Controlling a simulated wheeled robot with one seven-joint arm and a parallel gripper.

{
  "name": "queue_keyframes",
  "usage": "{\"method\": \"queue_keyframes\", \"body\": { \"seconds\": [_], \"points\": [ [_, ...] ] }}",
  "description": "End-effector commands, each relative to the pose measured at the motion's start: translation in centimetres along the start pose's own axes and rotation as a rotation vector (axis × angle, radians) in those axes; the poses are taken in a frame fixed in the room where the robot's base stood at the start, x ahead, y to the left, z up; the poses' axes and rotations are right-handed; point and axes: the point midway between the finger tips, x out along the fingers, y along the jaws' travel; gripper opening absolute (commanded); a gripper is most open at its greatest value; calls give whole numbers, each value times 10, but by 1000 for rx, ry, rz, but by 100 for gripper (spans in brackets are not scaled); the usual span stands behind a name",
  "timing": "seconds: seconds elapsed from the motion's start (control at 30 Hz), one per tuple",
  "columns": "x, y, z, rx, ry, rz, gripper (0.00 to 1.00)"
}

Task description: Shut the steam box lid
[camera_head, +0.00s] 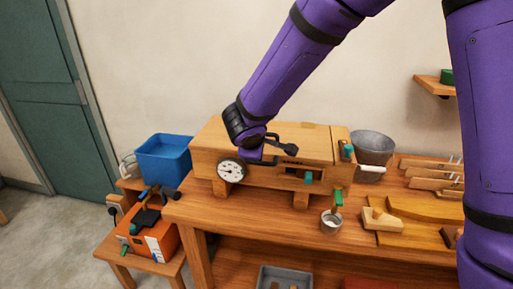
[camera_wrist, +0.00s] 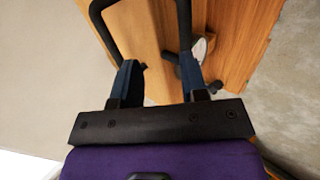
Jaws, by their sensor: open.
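The steam box (camera_head: 215,145) is a long wooden box on the workbench, with a round white gauge (camera_head: 231,170) at its front left. A wooden end piece (camera_head: 341,137), apparently the lid, is at its right end with a teal fitting (camera_head: 348,152) and a pale handle (camera_head: 370,168). A seam divides it from the box; I cannot tell whether a gap is open there. My gripper (camera_head: 283,148) is open and empty, at the front upper part of the box, left of the end piece. In the wrist view my gripper (camera_wrist: 155,66) is over a wooden surface; contact is unclear.
A grey bucket (camera_head: 373,146) stands behind the box's right end. A small metal cup (camera_head: 331,222) sits in front, below a teal-handled valve (camera_head: 338,197). Wooden pieces (camera_head: 420,206) lie to the right. A blue tub (camera_head: 164,158) and orange machine (camera_head: 150,236) are at left.

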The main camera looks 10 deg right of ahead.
Motion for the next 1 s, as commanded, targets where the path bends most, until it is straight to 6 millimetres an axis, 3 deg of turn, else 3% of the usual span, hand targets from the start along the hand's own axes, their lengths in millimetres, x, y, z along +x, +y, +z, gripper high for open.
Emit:
{"method": "queue_keyframes", "body": {
  "seconds": [0.17, 0.6, 1.0],
  "points": [
    [-19, 1, 0, 0, 3, 2, 40],
    [-94, 0, 0, 0, 2, 3, 40],
    [-107, 0, 0, -1, 0, 0, 40]
  ]
}}
